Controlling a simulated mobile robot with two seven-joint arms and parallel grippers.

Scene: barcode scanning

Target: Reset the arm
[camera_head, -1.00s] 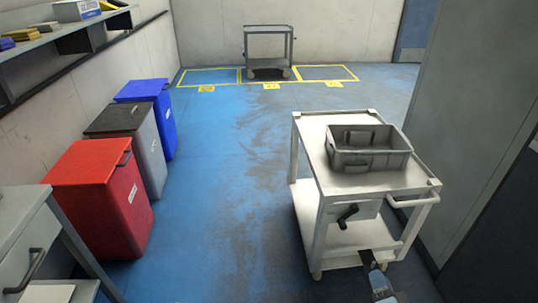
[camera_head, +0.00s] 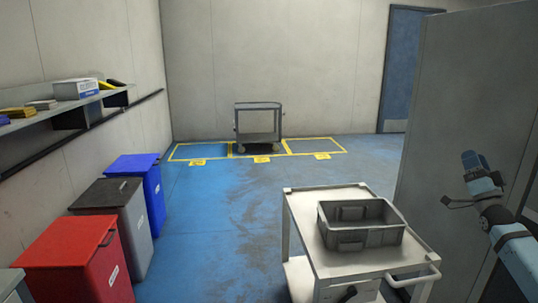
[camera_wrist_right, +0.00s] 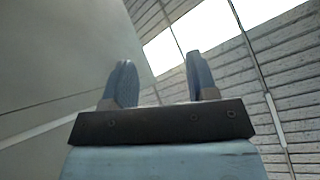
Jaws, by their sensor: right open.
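My right arm rises from the lower right in the head view, with its right gripper (camera_head: 471,162) up in front of the grey panel at the right. In the right wrist view, the two blue fingers of the right gripper (camera_wrist_right: 160,75) stand apart with nothing between them. They point up toward the ceiling (camera_wrist_right: 275,60). My left arm and left gripper are not in view.
A white cart (camera_head: 305,235) with an open grey bin (camera_head: 361,238) stands ahead, left of my right arm. A tall grey panel (camera_head: 450,90) is close at the right. Red (camera_head: 75,260), grey (camera_head: 127,220) and blue (camera_head: 140,180) bins line the left wall. Blue floor between is clear.

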